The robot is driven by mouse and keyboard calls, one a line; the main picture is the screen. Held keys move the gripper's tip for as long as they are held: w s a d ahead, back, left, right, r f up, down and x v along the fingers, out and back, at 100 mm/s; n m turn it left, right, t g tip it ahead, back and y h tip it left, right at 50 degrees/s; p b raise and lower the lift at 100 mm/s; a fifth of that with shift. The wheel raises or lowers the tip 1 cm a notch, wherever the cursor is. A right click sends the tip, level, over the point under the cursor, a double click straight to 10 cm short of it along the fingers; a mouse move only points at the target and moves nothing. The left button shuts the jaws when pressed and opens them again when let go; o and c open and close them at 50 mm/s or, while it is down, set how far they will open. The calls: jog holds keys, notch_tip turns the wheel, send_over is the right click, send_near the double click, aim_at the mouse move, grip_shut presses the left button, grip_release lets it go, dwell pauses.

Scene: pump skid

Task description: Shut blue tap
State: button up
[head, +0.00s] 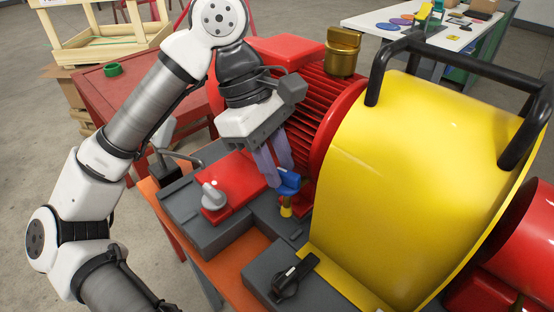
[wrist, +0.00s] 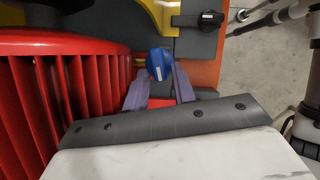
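The blue tap (head: 288,180) has a blue handle on a short yellow stem (head: 286,211), beside the red finned motor on the grey skid. In the wrist view the blue handle (wrist: 160,64) shows at the fingertips, roughly centred between them. My gripper (head: 280,172) reaches down to the tap from above and behind, its two purplish fingers spread. In the wrist view my gripper (wrist: 160,76) has one finger on each side of the handle. I cannot tell whether either finger touches it. The lower stem is hidden in the wrist view.
The red finned motor (head: 313,112) and yellow guard (head: 415,170) with black handrails stand close on the right. A grey knob on a red plate (head: 240,184) is left of the tap. A black rotary switch (head: 291,278) sits in front; it also shows in the wrist view (wrist: 209,20).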

jog(key=shift+o, duration=0.8)
